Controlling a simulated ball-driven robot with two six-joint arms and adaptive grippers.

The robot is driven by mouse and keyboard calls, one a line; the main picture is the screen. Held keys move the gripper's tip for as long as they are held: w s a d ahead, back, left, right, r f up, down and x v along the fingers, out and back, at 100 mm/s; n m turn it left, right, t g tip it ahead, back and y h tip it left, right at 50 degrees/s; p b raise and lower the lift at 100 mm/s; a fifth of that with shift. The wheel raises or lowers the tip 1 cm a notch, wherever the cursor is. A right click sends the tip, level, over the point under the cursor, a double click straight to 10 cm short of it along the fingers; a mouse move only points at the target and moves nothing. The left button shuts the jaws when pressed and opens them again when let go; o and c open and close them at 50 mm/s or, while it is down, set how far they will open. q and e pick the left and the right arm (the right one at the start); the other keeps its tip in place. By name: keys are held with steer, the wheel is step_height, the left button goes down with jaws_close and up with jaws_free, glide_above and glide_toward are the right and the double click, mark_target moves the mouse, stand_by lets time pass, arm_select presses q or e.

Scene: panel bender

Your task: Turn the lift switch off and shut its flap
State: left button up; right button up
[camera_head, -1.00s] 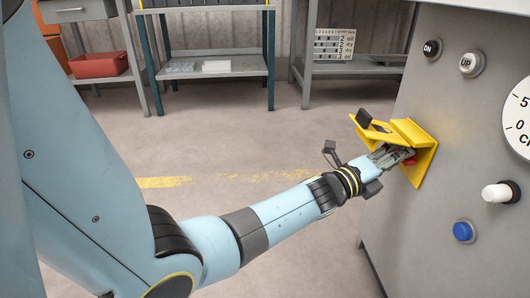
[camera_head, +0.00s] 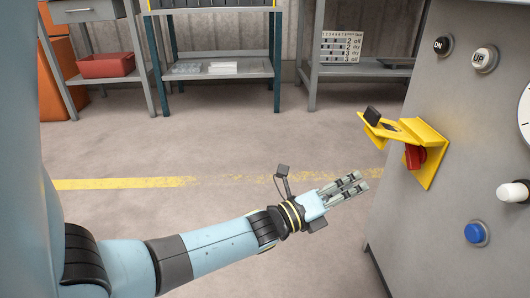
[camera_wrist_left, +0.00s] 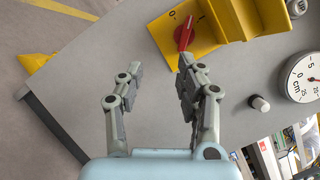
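The lift switch is a red knob (camera_head: 415,157) on a yellow plate on the grey machine panel. It also shows in the left wrist view (camera_wrist_left: 184,35), near the marks "0" and "I"; which mark it points to I cannot tell for certain. The yellow flap (camera_head: 392,130) stands open, sticking out from the panel above the knob, with a black piece at its outer end. My left gripper (camera_head: 361,182) is open and empty, below and left of the switch, apart from it. Its two fingers show spread in the left wrist view (camera_wrist_left: 160,66). My right gripper is not in view.
The panel also carries a black button (camera_head: 443,45), a white UP button (camera_head: 484,59), a white knob (camera_head: 513,192), a blue button (camera_head: 476,234) and a dial. Shelves (camera_head: 222,68) stand at the back.

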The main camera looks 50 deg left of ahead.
arm_select(q)
steer(key=s+a+f+n+g+y+p, duration=0.3)
steer(key=s+f+n+g+p, duration=0.1)
steer(key=s, duration=0.5)
steer(key=s+a+f+n+g+y+p, duration=0.2)
steer(key=s+f+n+p, duration=0.4)
steer(key=s+f+n, duration=0.3)
steer(key=shift+s+a+f+n+g+y, duration=0.25)
steer(key=shift+a+n+g+y, duration=0.25)
steer(key=shift+g, duration=0.6)
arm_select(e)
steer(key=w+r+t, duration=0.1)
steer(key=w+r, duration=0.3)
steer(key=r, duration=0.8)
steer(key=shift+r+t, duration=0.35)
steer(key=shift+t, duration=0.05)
arm_select(q)
steer(key=shift+w, duration=0.1)
